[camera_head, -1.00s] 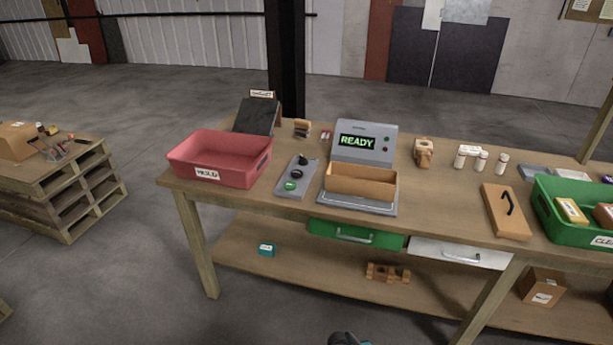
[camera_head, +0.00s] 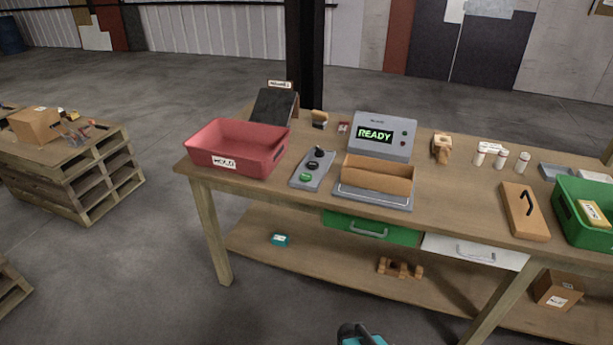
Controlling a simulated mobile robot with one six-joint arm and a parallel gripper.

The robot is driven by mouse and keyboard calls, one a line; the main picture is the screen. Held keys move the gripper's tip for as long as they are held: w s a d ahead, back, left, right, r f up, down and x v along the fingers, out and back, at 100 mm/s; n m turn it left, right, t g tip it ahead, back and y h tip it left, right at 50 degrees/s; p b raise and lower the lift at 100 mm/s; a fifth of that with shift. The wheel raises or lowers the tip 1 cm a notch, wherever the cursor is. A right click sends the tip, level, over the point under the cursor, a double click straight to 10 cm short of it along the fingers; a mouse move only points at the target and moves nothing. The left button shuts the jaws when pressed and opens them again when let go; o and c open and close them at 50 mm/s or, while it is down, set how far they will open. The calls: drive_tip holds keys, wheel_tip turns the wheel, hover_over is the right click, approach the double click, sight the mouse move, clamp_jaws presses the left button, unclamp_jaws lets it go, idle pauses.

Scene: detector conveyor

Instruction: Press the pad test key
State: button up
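A grey control panel (camera_head: 314,168) lies on the workbench between the red bin and the grey unit with the screen. It has a green button (camera_head: 306,177) at its front end and dark round controls behind it. I cannot read any label to tell which one is the pad test key. The grey detector unit (camera_head: 381,121) shows READY in green on its screen. An open cardboard box (camera_head: 378,175) sits on the grey pad (camera_head: 372,197) in front of it. Only a black and teal part of my arm shows at the bottom edge; my gripper's fingers are not visible.
A red HOLD bin (camera_head: 222,161) stands left of the panel and a green bin (camera_head: 578,221) at the far right. Green and white drawers hang under the bench. A pallet stands at the left.

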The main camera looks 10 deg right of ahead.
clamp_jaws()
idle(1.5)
